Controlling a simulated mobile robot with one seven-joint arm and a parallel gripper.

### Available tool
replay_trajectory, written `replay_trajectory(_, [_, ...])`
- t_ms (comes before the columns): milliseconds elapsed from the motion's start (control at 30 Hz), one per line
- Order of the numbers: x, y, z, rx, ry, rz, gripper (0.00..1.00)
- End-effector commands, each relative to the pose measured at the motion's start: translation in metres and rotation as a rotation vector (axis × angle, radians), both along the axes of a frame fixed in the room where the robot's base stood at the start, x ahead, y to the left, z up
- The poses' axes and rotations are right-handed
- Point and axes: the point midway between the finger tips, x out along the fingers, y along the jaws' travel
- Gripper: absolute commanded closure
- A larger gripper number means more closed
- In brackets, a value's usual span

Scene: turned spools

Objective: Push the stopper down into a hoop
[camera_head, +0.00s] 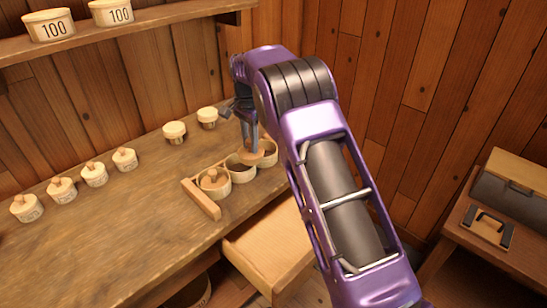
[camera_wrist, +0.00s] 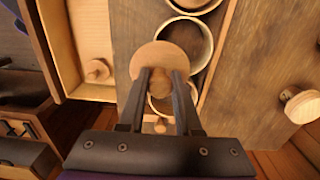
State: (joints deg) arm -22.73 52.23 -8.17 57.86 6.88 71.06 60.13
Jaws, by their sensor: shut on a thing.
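My gripper (camera_head: 250,148) is shut on the knob of a round wooden stopper (camera_wrist: 150,58). The stopper's disc is held flat, in line with a row of three hoops, and its edge overlaps the near ones in the wrist view. The middle hoop (camera_wrist: 205,45) looks empty and lies beside the disc. The right hoop (camera_head: 270,151) is partly hidden by my gripper and the stopper. The left hoop (camera_head: 216,192) has a wooden stopper with a knob (camera_head: 211,176) in it. I cannot tell whether the held stopper touches a rim.
A wooden strip (camera_head: 201,199) edges the hoops' left end. Below the bench top an open drawer (camera_head: 268,243) juts out; a knobbed wooden piece (camera_wrist: 97,70) lies in it. Several pale spools (camera_head: 93,175) line the bench's back. The bench's front left is clear.

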Motion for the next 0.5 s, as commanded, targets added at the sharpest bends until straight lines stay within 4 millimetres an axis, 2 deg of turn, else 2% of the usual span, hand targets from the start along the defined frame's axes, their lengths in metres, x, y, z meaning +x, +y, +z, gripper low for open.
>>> replay_trajectory(67, [0.002,0.018,0.007,0.001,-0.008,0.001,1.00])
replay_trajectory(200, [0.003,0.035,0.014,0.002,-0.012,-0.003,1.00])
replay_trajectory(500, [0.003,0.039,0.006,0.003,-0.013,-0.004,1.00])
